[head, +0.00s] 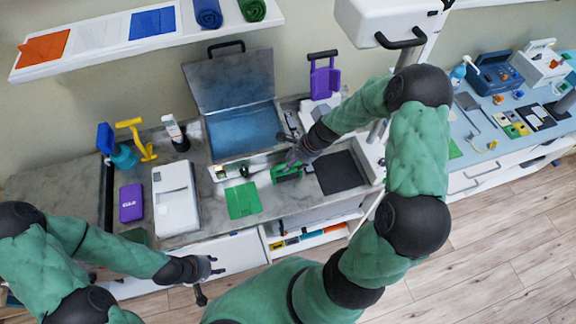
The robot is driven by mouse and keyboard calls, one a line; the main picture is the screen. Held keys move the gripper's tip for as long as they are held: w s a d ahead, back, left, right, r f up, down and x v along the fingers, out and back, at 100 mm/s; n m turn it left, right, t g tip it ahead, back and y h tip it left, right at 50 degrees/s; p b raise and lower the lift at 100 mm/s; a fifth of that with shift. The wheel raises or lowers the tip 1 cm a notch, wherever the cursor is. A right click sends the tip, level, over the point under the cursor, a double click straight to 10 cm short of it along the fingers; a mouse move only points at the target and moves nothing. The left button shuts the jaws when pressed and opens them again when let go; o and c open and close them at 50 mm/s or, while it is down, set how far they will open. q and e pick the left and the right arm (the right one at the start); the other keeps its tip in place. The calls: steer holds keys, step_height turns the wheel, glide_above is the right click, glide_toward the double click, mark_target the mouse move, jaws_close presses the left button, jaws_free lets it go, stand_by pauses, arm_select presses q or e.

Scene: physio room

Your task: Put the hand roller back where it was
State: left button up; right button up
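A small green object (287,173) with a handle-like shape lies on the grey counter (215,227), just below my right gripper; it may be the hand roller, but it is too small to be sure. My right gripper (291,154) is over the counter at the front right of the open case (238,92). Its fingers are small and dark, and I cannot tell whether they are open. I see nothing clearly held in it. My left gripper (208,281) is open and empty, in front of the counter's front edge, with its fingers spread apart.
A green square (243,200) and a dark mat (340,173) lie on the counter. A white box (175,197), purple box (131,202) and yellow tool (137,138) stand left. A shelf (140,45) hangs above. A blue-topped table (470,145) is at right.

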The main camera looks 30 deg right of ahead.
steer(key=v, duration=0.6)
steer(key=shift+r+p, duration=0.2)
steer(key=shift+p, duration=0.1)
